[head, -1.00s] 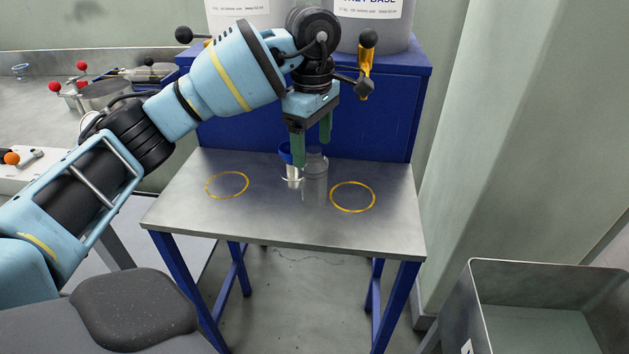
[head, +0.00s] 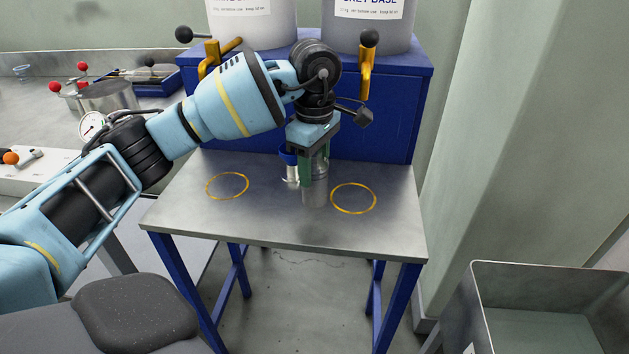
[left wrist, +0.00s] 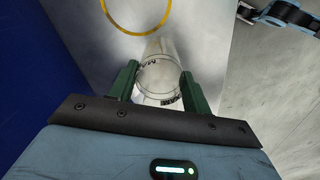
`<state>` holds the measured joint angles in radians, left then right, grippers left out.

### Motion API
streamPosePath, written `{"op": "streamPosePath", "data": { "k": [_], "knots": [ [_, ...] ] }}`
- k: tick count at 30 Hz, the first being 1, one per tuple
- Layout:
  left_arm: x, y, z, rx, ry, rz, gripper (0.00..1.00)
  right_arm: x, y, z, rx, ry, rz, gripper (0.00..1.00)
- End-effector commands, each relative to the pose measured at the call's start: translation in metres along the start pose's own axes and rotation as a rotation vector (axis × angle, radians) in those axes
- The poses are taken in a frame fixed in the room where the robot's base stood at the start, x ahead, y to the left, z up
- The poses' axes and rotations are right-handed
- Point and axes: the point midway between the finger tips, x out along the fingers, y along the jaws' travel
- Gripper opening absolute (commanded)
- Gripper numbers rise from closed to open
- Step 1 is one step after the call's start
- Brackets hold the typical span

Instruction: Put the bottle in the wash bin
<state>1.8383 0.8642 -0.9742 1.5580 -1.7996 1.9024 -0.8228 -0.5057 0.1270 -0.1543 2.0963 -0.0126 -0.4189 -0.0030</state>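The bottle (head: 315,190) is a clear, greyish cylinder standing upright on the steel-topped table (head: 265,228), between two yellow rings. My left gripper (head: 314,166) points down around its upper part. In the left wrist view the green fingers (left wrist: 158,85) lie against both sides of the clear bottle (left wrist: 160,68), with no clear gap. Dark lettering shows on it there. The fingers hide part of the bottle in the head view. A grey open-topped metal bin (head: 545,275), apparently the wash bin, stands at the lower right. My right gripper is not in view.
A steel container with a blue rim (head: 289,168) stands close behind and left of the bottle. The yellow rings (head: 228,197) on the table are empty. A blue cabinet (head: 380,115) with large drums backs the table. A pale wall column (head: 480,150) rises on the right.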

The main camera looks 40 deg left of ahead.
Motion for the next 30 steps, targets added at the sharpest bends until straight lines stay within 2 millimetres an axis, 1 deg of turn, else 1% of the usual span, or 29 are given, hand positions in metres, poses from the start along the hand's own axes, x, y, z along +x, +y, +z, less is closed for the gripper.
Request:
{"op": "streamPosePath", "data": {
  "k": [1,3,9,13,17,21,22,26,30],
  "knots": [
    [0.0,0.0,0.0,0.0,0.0,0.0,0.31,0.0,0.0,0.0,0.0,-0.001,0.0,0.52],
    [0.0,0.0,0.0,0.0,0.0,0.0,0.23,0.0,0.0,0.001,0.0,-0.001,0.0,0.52],
    [-0.001,0.0,0.0,0.0,0.0,0.0,0.23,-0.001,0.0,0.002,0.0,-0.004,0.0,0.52],
    [-0.005,0.0,0.0,0.0,-0.001,0.001,0.22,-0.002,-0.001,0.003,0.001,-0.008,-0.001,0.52],
    [-0.016,0.001,0.0,-0.001,-0.001,0.003,0.23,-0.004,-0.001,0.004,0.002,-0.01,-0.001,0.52],
    [-0.037,0.001,0.0,-0.001,-0.001,0.004,0.22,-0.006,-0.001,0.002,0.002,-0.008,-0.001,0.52],
    [-0.04,-0.001,0.0,0.0,-0.001,0.003,0.22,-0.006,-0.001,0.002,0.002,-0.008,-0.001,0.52],
    [-0.038,-0.021,-0.001,0.001,0.0,0.001,0.23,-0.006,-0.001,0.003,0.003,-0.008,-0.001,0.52],
    [-0.04,-0.044,-0.002,0.002,0.0,0.001,0.23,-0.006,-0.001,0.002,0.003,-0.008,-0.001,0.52]
  ]
}}
